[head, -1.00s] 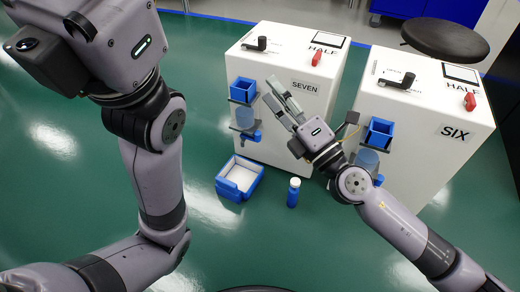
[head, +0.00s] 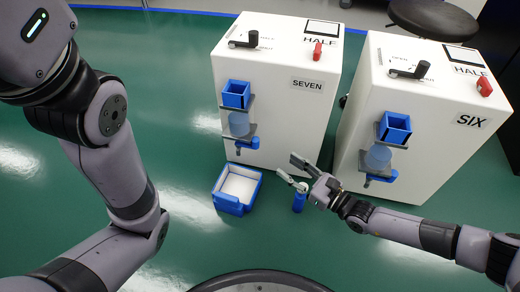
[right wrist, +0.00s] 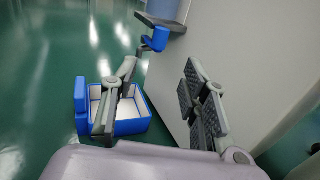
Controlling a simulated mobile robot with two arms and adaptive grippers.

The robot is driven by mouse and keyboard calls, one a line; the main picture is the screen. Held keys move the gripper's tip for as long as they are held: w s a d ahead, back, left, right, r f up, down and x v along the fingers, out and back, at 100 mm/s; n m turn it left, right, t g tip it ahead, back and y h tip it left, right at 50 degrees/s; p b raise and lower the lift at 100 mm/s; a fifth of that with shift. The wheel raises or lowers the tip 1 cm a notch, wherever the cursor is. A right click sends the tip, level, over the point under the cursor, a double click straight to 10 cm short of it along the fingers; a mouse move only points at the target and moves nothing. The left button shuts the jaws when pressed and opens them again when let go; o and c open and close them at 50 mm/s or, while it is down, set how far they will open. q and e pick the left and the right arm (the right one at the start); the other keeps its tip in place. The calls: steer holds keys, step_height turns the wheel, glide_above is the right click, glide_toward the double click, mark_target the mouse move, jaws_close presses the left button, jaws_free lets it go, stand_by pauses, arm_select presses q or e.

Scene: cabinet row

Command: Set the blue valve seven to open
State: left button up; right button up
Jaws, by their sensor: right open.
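The cabinet labelled SEVEN (head: 290,110) has a blue valve (head: 247,143) low on its front left side, beneath a clear container and a blue square funnel (head: 237,94). The valve also shows in the right wrist view (right wrist: 154,40), beyond my fingers. Its exact handle setting is hard to read. My right gripper (head: 287,166) is open and empty, to the right of and below the valve in the head view, apart from it. In the right wrist view, my spread fingers (right wrist: 160,75) frame the cabinet's side. My left gripper is out of view.
A blue tray with a white inside (head: 217,199) lies on the green floor left of my right gripper. Cabinet SIX (head: 420,150) stands right, with a similar blue valve (head: 381,176). A dark stool (head: 433,20) is behind.

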mark_target(258, 146)
steer(key=b+x, duration=0.3)
steer(key=x, duration=0.7)
steer(key=shift+a+f+b, duration=0.1)
steer(key=shift+b, duration=0.2)
steer(key=shift+w+a, duration=0.45)
steer(key=shift+w, duration=0.05)
steer(key=shift+c, duration=0.2)
jaws_close()
